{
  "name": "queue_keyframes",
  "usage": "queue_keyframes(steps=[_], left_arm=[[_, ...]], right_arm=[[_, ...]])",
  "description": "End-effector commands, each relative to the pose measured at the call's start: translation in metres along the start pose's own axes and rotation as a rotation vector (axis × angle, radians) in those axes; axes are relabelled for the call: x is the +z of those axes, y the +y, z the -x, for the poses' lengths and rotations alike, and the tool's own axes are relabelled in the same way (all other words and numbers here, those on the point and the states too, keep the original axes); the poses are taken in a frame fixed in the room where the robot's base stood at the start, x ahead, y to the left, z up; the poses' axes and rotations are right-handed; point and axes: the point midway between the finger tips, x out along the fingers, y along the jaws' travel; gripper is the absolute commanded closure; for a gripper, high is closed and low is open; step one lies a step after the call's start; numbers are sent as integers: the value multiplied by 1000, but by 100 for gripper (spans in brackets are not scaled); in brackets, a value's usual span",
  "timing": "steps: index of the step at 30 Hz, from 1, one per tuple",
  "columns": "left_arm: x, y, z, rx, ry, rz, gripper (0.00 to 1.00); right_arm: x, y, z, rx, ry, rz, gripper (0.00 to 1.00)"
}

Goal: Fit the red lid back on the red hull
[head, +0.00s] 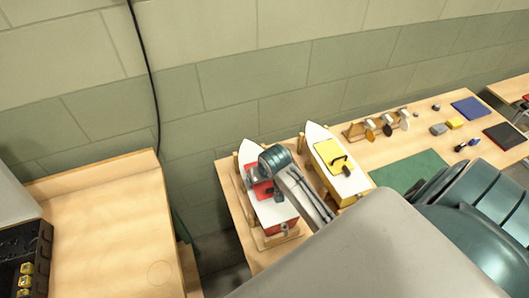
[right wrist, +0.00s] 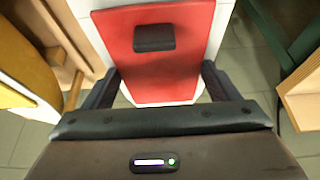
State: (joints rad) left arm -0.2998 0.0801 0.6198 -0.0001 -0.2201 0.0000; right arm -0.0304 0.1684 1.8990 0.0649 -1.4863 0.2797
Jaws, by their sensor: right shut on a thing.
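The red hull (head: 282,228), with a white deck, sits in a wooden cradle at the left end of the table in the head view. My right gripper (head: 266,189) is over its deck, shut on the red lid (head: 262,191). In the right wrist view the lid (right wrist: 165,72) is a red panel with a black handle (right wrist: 154,38), lying between my right gripper's fingers (right wrist: 160,78) over the white deck. Whether the lid touches the deck is unclear. The opening beneath it is hidden. My left gripper is not in view.
A yellow hull with a yellow lid (head: 329,153) stands close on the right. Behind it are a wooden rack (head: 357,130), a green mat (head: 408,171) and several small items. A separate bench (head: 100,225) is at the left, across a floor gap.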

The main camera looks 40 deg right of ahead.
Motion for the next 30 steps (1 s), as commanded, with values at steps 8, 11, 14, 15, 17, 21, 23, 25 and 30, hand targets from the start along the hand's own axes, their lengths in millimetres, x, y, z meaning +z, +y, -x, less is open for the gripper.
queue_keyframes(steps=[8,11,14,15,17,21,23,25,30], left_arm=[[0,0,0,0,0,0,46],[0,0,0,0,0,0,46],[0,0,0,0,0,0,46],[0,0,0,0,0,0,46],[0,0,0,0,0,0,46],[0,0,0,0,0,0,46],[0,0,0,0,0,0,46],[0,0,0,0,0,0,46],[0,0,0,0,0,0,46]], right_arm=[[1,0,-3,0,0,0,42],[1,0,-3,0,0,0,42],[1,0,-2,0,0,0,42],[1,0,-2,0,0,0,42],[1,0,-3,0,0,0,42],[1,0,-3,0,0,0,11],[1,0,-3,0,0,0,0],[1,0,-3,0,0,0,0],[1,0,-3,0,0,0,0]])
